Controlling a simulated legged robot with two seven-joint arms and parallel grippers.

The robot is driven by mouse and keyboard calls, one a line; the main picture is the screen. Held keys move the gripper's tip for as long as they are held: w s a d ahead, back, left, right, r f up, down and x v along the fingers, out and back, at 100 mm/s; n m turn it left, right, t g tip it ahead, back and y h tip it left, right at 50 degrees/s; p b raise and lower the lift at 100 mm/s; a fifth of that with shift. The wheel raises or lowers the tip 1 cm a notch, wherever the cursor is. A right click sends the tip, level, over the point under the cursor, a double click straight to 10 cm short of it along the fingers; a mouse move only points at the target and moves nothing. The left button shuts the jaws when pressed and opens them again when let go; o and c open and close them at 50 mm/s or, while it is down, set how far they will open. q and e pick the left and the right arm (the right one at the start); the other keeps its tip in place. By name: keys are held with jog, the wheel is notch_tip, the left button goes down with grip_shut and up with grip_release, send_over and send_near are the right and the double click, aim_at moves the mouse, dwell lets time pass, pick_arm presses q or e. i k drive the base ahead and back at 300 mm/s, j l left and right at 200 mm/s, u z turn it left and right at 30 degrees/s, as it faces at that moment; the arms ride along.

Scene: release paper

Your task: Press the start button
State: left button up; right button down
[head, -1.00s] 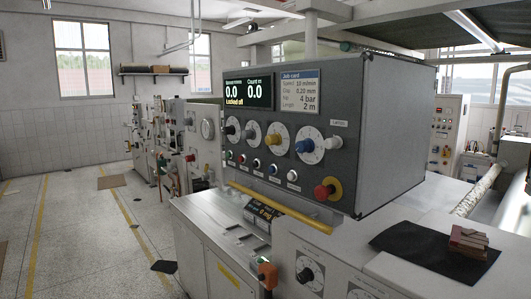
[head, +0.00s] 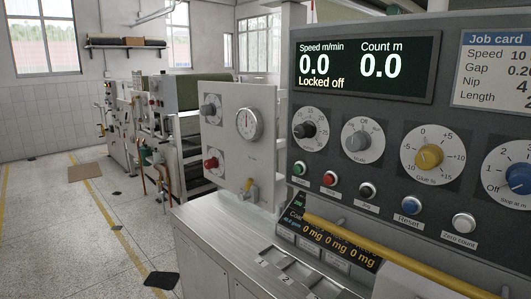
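The grey control panel (head: 350,126) fills the right half of the head view. A row of push buttons runs along its lower part. The green button (head: 300,168) is at the left end, with a small label under it too blurred to read; no button is legibly marked start. The display (head: 364,68) reads 0.0, 0.0 and "Locked off". Neither of my grippers is in view.
Several dials, including a yellow-knobbed one (head: 428,157), sit above the buttons. A yellow bar (head: 390,255) runs in front of the panel below them. A smaller panel with a gauge (head: 248,124) stands to the left. Open floor (head: 60,235) lies at the left.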

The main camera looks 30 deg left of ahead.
aim_at(298, 168)
jog(key=i+j, duration=0.1)
jog(key=j, duration=0.25)
jog(key=i+j, duration=0.1)
jog(key=j, duration=0.3)
jog(key=i+j, duration=0.1)
jog(key=j, duration=0.25)
jog(key=i+j, duration=0.1)
jog(key=j, duration=0.3)
